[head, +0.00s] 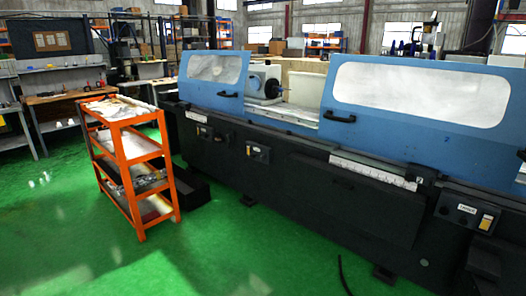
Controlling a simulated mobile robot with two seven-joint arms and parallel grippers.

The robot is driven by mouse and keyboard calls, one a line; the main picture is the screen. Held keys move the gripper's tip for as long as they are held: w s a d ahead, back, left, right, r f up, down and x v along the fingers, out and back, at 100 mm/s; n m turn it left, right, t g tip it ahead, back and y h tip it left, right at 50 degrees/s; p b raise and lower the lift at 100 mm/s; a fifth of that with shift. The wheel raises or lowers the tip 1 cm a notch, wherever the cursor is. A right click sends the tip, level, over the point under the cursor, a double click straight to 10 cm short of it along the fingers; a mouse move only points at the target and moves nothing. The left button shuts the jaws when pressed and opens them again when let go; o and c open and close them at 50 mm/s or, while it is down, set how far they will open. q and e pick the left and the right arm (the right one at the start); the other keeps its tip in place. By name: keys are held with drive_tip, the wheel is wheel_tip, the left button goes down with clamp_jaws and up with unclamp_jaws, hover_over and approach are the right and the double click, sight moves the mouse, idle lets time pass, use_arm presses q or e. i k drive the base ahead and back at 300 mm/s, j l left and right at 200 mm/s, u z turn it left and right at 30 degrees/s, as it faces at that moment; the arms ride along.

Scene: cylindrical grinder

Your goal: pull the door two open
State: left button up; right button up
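The cylindrical grinder (300,180) has a dark base and blue sliding doors with pale windows. The left blue door (240,88) has a black handle (228,94) at its lower right. The longer right blue door (400,133) has a black handle (340,117) at its lower left. A gap between the doors shows the grey workhead (264,82) inside. Another dark handle (521,155) shows at the right edge. Neither of my grippers is in view.
An orange shelf cart (135,160) stands on the green floor in front of the grinder's left end. Workbenches (60,95) stand behind it at the left. A dark curved thing, perhaps a cable (343,275), shows at the bottom. The floor in front is otherwise mostly clear.

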sight(487, 152)
drive_tip(key=i, duration=1.3)
drive_tip(key=i+z, duration=0.15)
drive_tip(key=i, duration=0.5)
drive_tip(key=i+j+z, duration=0.1)
drive_tip(key=i, duration=0.5)
drive_tip(key=j, duration=0.1)
